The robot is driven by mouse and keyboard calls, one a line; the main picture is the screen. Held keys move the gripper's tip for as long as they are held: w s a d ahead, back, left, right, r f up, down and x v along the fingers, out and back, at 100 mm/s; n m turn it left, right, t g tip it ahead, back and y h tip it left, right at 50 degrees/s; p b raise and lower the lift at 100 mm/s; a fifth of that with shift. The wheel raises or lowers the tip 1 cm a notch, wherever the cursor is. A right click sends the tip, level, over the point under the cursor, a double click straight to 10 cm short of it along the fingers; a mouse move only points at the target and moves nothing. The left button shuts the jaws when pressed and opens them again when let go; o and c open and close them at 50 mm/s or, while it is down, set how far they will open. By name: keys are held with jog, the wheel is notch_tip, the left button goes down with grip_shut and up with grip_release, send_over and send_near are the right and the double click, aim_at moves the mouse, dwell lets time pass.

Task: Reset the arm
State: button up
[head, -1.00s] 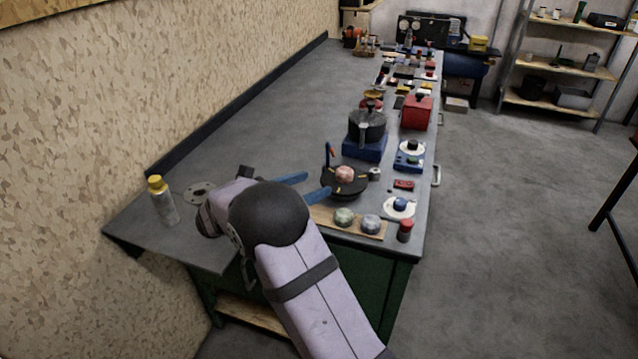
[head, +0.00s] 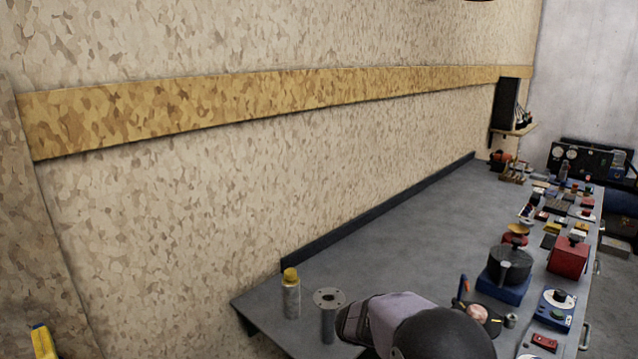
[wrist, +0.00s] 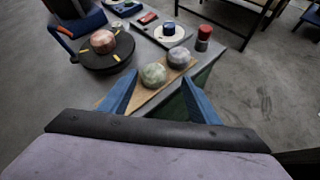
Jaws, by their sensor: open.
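My gripper (wrist: 160,76) shows in the wrist view with its two blue fingers spread apart and nothing between them. Beyond the fingertips, a wooden board (wrist: 115,98) carries a greenish ball (wrist: 153,75) and a greyish ball (wrist: 178,57), both apart from the fingers as far as I can tell. In the head view my arm's pale link and black joint fill the bottom edge at the near end of the workbench (head: 400,225). The fingers do not show there.
A yellow-capped bottle (head: 291,297) and a grey flanged post (head: 328,315) stand left of my arm. A black disc (wrist: 112,58) holds a pinkish ball (wrist: 103,41). A red-topped jar (wrist: 203,38), a black pot (head: 510,264) and a red box (head: 568,256) stand along the bench's right side. The bench's middle is bare.

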jog(key=s+a+m+g+y+p, duration=0.1)
jog(key=s+a+m+y+p, duration=0.3)
jog(key=s+a+m+y, duration=0.45)
jog(key=s+a+m+y+p, duration=0.3)
jog(key=s+a+m, duration=0.2)
jog(key=s+m, duration=0.5)
notch_tip(320, 180, down, 9)
jog(key=s+n+b, duration=0.1)
jog(key=s+b, duration=0.1)
jog(key=b, duration=0.7)
jog(key=shift+a+f+n+b, duration=0.15)
jog(key=shift+f+n+b, duration=0.05)
jog(key=shift+n+b, duration=0.2)
jog(key=shift+s+r, duration=0.1)
